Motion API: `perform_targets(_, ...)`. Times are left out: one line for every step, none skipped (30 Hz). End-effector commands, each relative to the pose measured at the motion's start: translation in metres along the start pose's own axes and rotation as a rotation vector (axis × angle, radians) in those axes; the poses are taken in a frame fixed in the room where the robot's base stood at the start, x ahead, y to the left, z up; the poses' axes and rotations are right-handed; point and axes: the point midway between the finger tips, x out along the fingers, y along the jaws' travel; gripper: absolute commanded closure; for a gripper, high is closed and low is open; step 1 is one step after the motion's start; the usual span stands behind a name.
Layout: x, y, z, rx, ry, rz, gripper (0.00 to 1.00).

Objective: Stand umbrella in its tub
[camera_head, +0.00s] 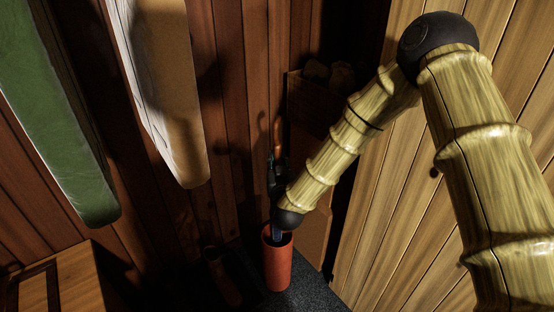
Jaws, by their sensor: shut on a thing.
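The tub (277,266) is an orange-red upright cylinder on the dark floor, low in the middle of the head view. The umbrella (277,136) shows a brown handle above my gripper and a bluish lower part at the tub's mouth. My gripper (276,172) is dark, small and partly hidden by shadow and my arm. It is shut on the umbrella below the handle, above the tub. The umbrella looks nearly upright, with its lower end at or inside the tub's opening. The tip is hidden, so I cannot tell whether it touches the bottom.
A green hanging piece (60,120) and a cream one (165,85) hang at the left. A wooden box (62,282) stands at lower left. A dim brown object (222,276) is left of the tub. A brown cabinet (312,110) and plank wall (400,240) are close on the right.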

Motion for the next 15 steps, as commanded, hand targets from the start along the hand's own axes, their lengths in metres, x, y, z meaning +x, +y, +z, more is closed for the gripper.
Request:
perform_targets(0.0, 0.0, 0.004, 0.0, 0.001, 0.0, 1.0)
perform_targets(0.0, 0.0, 0.006, 0.0, 0.001, 0.0, 1.0)
perform_targets(0.0, 0.0, 0.009, 0.0, 0.001, 0.0, 1.0)
perform_targets(0.0, 0.0, 0.011, 0.0, 0.001, 0.0, 1.0)
perform_targets(0.0, 0.0, 0.012, 0.0, 0.0, 0.0, 1.0)
perform_targets(0.0, 0.0, 0.015, 0.0, 0.0, 0.0, 1.0)
perform_targets(0.0, 0.0, 0.017, 0.0, 0.0, 0.0, 1.0)
perform_targets(0.0, 0.0, 0.018, 0.0, 0.0, 0.0, 1.0)
perform_targets(0.0, 0.0, 0.021, 0.0, 0.0, 0.0, 1.0)
perform_targets(0.0, 0.0, 0.023, 0.0, 0.0, 0.0, 1.0)
perform_targets(0.0, 0.0, 0.024, 0.0, 0.0, 0.0, 1.0)
perform_targets(0.0, 0.0, 0.027, 0.0, 0.0, 0.0, 1.0)
perform_targets(0.0, 0.0, 0.029, 0.0, 0.0, 0.0, 1.0)
perform_targets(0.0, 0.0, 0.03, 0.0, 0.0, 0.0, 1.0)
perform_targets(0.0, 0.0, 0.033, 0.0, 0.0, 0.0, 1.0)
